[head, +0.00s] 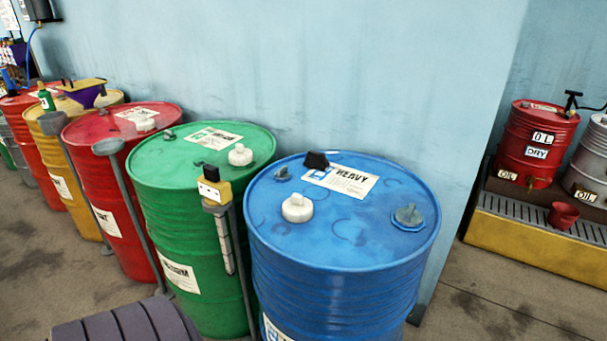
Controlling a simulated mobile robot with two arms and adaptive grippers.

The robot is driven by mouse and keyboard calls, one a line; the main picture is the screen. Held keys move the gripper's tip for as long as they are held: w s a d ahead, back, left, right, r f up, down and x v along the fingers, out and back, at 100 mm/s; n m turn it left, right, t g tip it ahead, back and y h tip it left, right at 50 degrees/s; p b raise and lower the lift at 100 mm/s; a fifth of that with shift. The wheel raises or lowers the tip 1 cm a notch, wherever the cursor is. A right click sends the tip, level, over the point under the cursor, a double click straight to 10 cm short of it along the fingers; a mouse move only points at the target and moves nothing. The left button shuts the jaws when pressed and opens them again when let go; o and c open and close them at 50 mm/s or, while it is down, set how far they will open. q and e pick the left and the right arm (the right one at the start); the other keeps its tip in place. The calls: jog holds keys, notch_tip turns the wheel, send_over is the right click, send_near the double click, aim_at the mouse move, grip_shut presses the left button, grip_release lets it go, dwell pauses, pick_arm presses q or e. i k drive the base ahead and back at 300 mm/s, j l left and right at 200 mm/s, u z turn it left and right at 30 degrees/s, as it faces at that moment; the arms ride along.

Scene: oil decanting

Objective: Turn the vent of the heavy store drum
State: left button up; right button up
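The heavy store drum (335,290) is the blue one at the front, standing upright with a white HEAVY label (341,181) on its lid. A white knobbed cap (297,207) sits at the left of the lid. A small grey fitting (282,174) is near the far left rim, and a grey bung-like fitting (408,216) is near the right rim. I cannot tell for sure which of these is the vent, or how it is turned. A small black block (316,160) stands at the lid's far edge. Neither of my grippers is in view.
A green drum (180,225) stands close on the left, with a yellow-and-black device on a post (214,188) in front. Red (85,150) and yellow drums line the wall beyond. Right of the wall, cans (538,140) stand above a yellow grated tray (540,252).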

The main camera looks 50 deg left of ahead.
aim_at(281, 173)
jog(key=u, duration=1.35)
